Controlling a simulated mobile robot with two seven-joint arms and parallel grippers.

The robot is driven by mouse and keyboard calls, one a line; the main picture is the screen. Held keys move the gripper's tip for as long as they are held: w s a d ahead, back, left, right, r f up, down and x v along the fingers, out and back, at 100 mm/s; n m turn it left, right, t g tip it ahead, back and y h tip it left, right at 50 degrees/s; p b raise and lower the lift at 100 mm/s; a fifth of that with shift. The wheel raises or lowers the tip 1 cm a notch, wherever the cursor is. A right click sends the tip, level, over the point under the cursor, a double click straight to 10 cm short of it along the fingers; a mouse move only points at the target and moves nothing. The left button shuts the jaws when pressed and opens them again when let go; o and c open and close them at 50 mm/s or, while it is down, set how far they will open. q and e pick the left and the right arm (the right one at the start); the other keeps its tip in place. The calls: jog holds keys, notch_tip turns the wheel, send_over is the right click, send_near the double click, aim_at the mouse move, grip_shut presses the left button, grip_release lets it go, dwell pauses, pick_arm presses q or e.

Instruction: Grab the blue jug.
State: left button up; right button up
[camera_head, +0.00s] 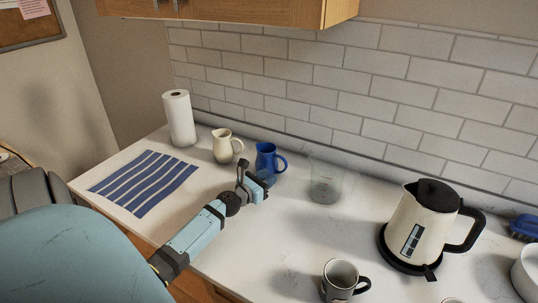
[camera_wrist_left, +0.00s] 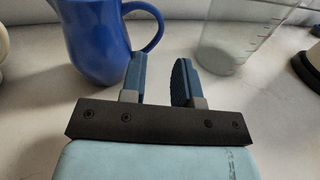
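The blue jug (camera_head: 265,158) stands upright on the white counter, its handle to the right. It also shows at the upper left of the left wrist view (camera_wrist_left: 92,38), with its top cut off. My left gripper (camera_head: 257,180) is just in front of the jug in the head view. In the left wrist view its two blue fingers (camera_wrist_left: 160,70) are apart with nothing between them. The jug's handle (camera_wrist_left: 158,32) appears just beyond the fingertips; I cannot tell whether they touch. My right gripper is not in view.
A clear measuring beaker (camera_head: 325,182) stands right of the jug, a cream jug (camera_head: 224,147) left of it. A paper towel roll (camera_head: 179,118), striped cloth (camera_head: 145,182), kettle (camera_head: 420,222) and mug (camera_head: 340,278) also stand or lie on the counter. The tiled wall closes the back.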

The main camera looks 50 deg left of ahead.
aim_at(271, 164)
pick_arm(q)
jog(key=w, duration=0.8)
jog(key=shift+w+a+f, duration=0.2)
jog(key=shift+w+a, duration=0.1)
jog(key=shift+w, duration=0.05)
jog(key=shift+r, duration=0.15)
grip_shut()
